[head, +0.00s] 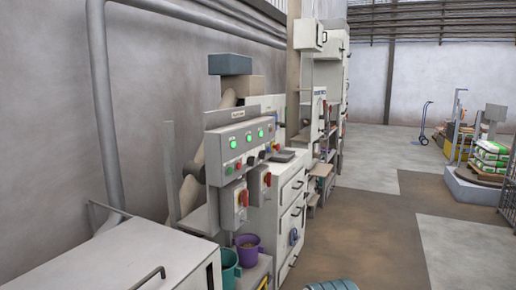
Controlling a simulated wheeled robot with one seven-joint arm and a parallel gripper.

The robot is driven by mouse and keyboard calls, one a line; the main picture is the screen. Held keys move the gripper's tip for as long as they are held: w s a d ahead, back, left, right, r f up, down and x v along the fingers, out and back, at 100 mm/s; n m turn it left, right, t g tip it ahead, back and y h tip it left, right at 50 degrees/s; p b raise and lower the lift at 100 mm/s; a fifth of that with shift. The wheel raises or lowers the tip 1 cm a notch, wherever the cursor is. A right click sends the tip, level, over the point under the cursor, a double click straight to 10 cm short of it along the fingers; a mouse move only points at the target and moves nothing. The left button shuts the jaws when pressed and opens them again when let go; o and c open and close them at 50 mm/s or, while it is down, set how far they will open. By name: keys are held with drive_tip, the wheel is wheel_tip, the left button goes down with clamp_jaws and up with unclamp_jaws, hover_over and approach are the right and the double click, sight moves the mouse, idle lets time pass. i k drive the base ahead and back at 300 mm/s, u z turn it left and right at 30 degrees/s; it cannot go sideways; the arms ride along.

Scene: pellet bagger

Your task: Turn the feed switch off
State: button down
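A grey control panel (240,147) stands left of centre, with several green-lit buttons and small red and dark controls along its lower edge. Below it hangs a switch box with a red handle (243,197). A second red-handled switch (267,180) is to its right, on the white cabinet (291,190). A blue round control (294,237) sits low on the cabinet's face. Labels are too small to read, so I cannot tell which of these is the feed switch or how it is set. My gripper is not in view.
A white box with a bar handle (145,258) fills the lower left. A teal bucket (230,268) and a purple bucket (247,254) stand below the panel. A blue ribbed object (333,285) is at the bottom edge. The floor to the right is clear, up to stacked bags (490,158).

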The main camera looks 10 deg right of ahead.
sight(262, 154)
drive_tip(key=z, duration=0.8)
drive_tip(key=i, duration=2.4)
drive_tip(key=u, duration=0.35)
